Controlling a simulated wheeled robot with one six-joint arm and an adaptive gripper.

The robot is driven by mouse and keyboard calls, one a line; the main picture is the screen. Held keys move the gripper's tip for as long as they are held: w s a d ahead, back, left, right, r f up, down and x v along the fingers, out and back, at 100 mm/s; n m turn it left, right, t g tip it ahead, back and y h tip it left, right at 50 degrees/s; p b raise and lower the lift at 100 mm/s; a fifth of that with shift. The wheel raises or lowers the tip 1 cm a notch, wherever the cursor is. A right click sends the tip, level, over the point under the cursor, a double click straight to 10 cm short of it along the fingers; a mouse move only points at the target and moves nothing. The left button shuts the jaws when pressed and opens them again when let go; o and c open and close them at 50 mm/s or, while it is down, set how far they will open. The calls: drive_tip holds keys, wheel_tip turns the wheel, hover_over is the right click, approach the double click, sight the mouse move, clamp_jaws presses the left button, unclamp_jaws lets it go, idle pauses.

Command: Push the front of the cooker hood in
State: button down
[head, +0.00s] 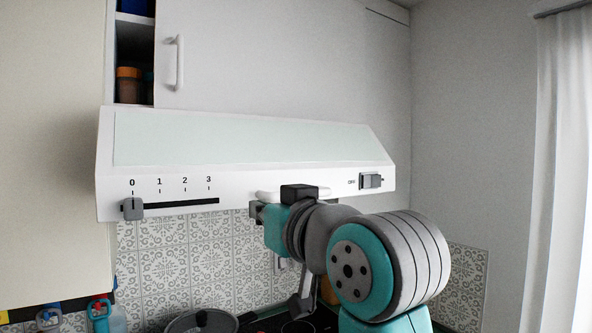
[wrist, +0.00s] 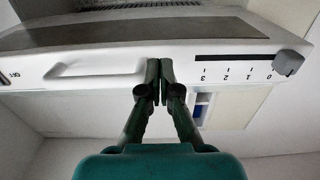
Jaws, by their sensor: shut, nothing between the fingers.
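The cooker hood (head: 240,180) is a white box with a slanted pale panel on top and an upright front strip. Its front (wrist: 120,75) shows upside down in the wrist view, with a white bar handle (wrist: 97,68) in its middle. The same handle (head: 268,193) is partly hidden behind my arm in the head view. My gripper (wrist: 160,66) is shut and empty. Its fingertips are at the front strip, just beside the handle on the slider side; I cannot tell whether they touch it. In the head view my arm mostly hides the gripper (head: 256,212).
A grey slider knob (head: 132,208) stands at 0 on the hood's left, and a switch (head: 371,181) is on the right. A wall cupboard (head: 270,60) is above. A pan (head: 202,322) is on the hob below. A curtain (head: 558,170) hangs far right.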

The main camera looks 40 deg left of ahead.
sight(247, 204)
drive_tip(key=shift+x, duration=1.1)
idle(0.4)
drive_tip(key=shift+x, duration=3.55)
drive_tip(key=shift+a, duration=0.15)
drive_tip(key=shift+x, duration=2.2)
drive_tip(key=shift+v, duration=4.6)
